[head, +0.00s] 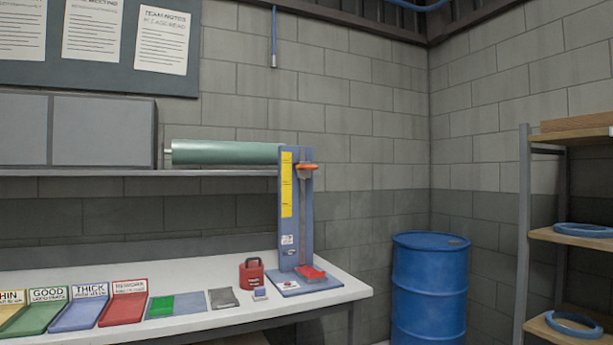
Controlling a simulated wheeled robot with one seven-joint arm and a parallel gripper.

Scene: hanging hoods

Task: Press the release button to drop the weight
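A blue upright drop stand (292,225) with a yellow scale strip (286,185) stands at the right end of the white bench. An orange piece (307,167) with a darker part under it sits high on its rail; I cannot tell whether this is the weight or its holder. A red block (312,273) lies on the stand's base plate (292,287). I cannot tell which part is the release button. A red handled block (252,274) stands behind the box. My gripper is not in view.
The white bench (215,276) holds labelled coloured trays (85,310) at left and flat green, blue and grey samples (190,303). A shelf (215,172) with a green roll (225,152) runs above. A blue barrel (429,290) and a rack (527,240) stand right.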

